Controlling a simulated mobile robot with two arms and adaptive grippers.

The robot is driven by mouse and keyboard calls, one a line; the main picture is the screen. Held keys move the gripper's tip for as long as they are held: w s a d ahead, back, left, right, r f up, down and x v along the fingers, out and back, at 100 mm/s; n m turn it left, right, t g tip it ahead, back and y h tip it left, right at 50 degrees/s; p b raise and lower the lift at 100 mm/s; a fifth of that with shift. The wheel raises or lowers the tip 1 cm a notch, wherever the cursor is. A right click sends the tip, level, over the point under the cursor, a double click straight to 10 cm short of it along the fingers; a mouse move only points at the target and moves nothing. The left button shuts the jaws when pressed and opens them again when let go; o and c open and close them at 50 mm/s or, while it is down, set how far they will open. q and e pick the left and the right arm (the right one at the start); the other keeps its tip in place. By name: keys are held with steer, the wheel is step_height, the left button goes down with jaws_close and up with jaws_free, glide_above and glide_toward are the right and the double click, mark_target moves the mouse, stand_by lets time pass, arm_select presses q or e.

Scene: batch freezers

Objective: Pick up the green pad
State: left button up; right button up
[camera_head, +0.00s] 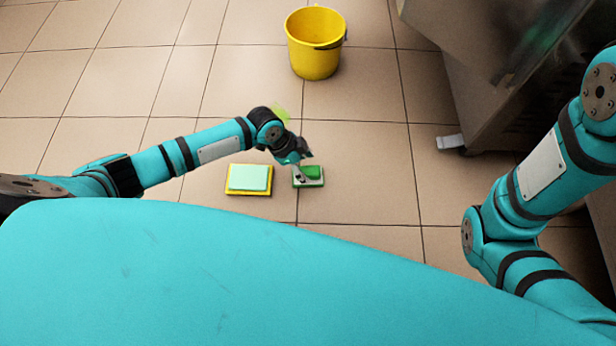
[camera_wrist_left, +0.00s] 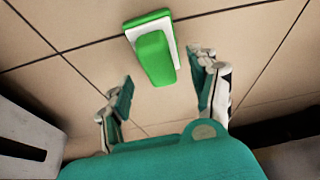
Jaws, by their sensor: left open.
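A green pad (camera_head: 314,172) with a white layer and a raised green block lies on the tiled floor in the head view. In the left wrist view the green pad (camera_wrist_left: 154,58) lies at the top centre, its raised block pointing down between my fingers. In the left wrist view my left gripper (camera_wrist_left: 164,68) is open and empty, with one finger on each side of the block. Contact cannot be told. My right gripper is not in view.
A light green pad on a yellow one (camera_head: 234,191) lies just left of the green pad. A yellow bucket (camera_head: 314,60) stands farther back. A yellow-green thing (camera_head: 281,113) shows behind my left wrist. A metal machine (camera_head: 470,80) stands at right. Open floor lies at left.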

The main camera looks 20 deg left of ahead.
mark_target(308, 170)
arm_select(q)
steer(key=b+x, duration=0.1)
steer(key=x, duration=0.2)
steer(key=shift+b, duration=0.35)
steer(key=c, duration=1.3)
steer(key=shift+o, duration=0.2)
steer(key=shift+r, duration=0.1)
